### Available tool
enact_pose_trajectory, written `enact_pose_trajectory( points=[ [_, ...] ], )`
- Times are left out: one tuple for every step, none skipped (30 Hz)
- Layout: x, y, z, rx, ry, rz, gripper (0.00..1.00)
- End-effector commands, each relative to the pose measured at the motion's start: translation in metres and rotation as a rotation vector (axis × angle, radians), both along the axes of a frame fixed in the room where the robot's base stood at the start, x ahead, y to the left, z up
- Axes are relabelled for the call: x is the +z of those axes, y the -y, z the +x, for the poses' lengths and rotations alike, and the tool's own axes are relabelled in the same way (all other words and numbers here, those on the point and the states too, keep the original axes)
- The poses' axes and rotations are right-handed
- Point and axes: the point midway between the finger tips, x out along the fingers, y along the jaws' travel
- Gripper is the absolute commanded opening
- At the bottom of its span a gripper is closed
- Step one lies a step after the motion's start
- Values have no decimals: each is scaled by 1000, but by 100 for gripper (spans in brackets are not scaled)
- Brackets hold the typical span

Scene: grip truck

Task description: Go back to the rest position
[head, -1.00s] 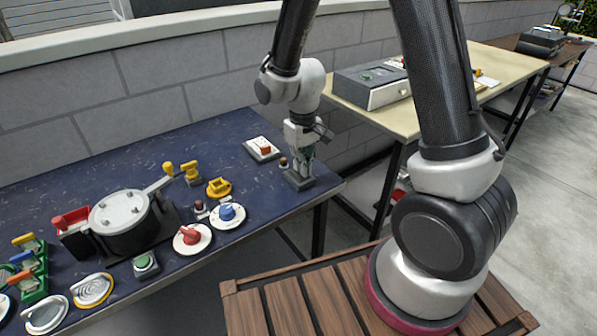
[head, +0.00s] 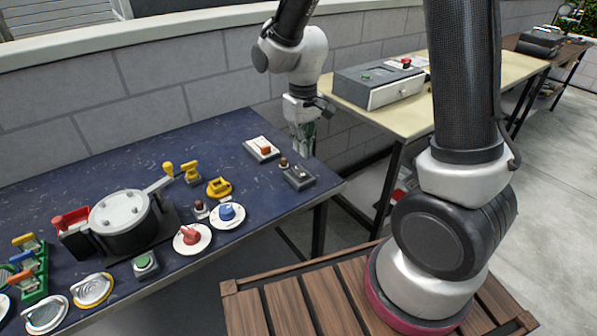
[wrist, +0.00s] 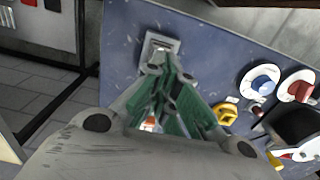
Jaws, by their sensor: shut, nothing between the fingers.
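My gripper (head: 302,146) is above the far right part of the blue table (head: 225,140) in the head view. Its fingers are together and hold nothing. It is behind a small dark box with a light top (head: 298,177) near the table's right end. In the wrist view my gripper (wrist: 172,92) points toward that box (wrist: 160,46), which lies just beyond the fingertips. A white plate with an orange-red switch (head: 263,149) is left of the gripper. A small brown-red knob (head: 283,163) stands beside the dark box.
The table also holds a red dial (head: 191,238), a blue dial (head: 227,213), a yellow part (head: 219,187), a green button (head: 146,262) and a black round lidded device (head: 124,220). A grey wall (head: 150,105) stands behind. A cream table (head: 440,85) with a drawer box (head: 388,85) is at right.

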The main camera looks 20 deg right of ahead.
Motion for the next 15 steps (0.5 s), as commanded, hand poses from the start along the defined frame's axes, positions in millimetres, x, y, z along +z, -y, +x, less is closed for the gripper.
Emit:
enact_pose_trajectory(
  points=[
    [0,0,0,0,0,0,0],
    [0,0,0,0,0,0,0],
    [0,0,0,0,0,0,0],
    [0,0,0,0,0,0,0],
    [0,0,0,0,0,0,0],
    [0,0,0,1,0,0,0],
    [0,0,-1,3,-5,-2,0],
    [0,1,-3,6,-12,-5,0],
    [-1,3,-8,10,-33,-13,0],
    [-2,6,-14,13,-51,-20,0],
    [-3,9,-22,16,-76,-29,0],
    [-1,13,-34,21,-104,-39,0],
    [6,18,-43,22,-112,-43,0],
    [14,23,-50,20,-114,-42,0],
    [25,30,-58,13,-114,-41,0]
  ],
)
